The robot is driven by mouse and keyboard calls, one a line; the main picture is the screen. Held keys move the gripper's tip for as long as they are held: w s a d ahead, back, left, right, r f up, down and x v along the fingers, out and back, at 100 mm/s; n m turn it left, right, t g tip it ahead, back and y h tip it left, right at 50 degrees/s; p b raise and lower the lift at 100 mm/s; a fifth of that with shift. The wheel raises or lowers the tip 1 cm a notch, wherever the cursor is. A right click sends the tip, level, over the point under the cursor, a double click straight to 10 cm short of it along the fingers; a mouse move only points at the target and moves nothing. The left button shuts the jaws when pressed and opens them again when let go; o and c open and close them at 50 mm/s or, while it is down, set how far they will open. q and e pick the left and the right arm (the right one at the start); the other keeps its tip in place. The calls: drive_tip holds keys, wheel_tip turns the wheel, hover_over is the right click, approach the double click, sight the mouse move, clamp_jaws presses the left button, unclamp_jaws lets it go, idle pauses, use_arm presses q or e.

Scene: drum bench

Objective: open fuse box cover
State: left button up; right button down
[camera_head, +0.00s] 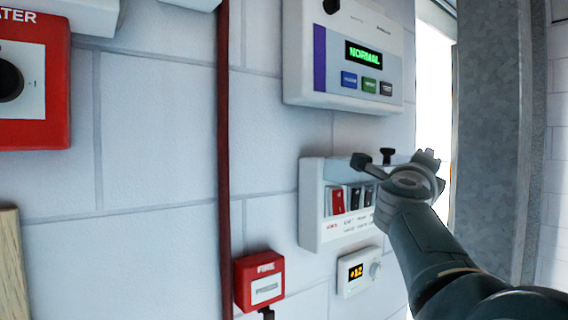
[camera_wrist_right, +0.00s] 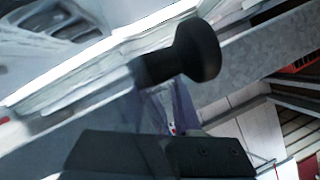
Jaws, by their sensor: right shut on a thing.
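The white fuse box (camera_head: 312,205) is on the wall right of centre in the head view, with a red switch (camera_head: 337,201) and several dark ones in its front. My right gripper (camera_head: 372,167) reaches in from the lower right and is at the box's upper right front, hiding part of it. It is shut on the fuse box cover, whose clear panel is hard to make out. A black knob (camera_head: 388,155) stands just beyond the gripper. A black knob (camera_wrist_right: 195,52) is large in the wrist view, above the dark gripper fingers (camera_wrist_right: 165,155). My left gripper is not in view.
A control panel showing NORMAL (camera_head: 345,60) hangs above the fuse box. A small display unit (camera_head: 358,272) and a red FIRE box (camera_head: 259,282) are below. A red pipe (camera_head: 224,160) runs down the wall. A grey metal post (camera_head: 490,150) stands to the right.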

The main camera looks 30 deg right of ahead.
drive_tip(key=shift+w+r, duration=0.3)
drive_tip(key=shift+r, duration=0.45)
drive_tip(key=c, duration=0.8)
unclamp_jaws()
drive_tip(key=shift+c, duration=0.2)
drive_tip(key=shift+a+f, duration=0.1)
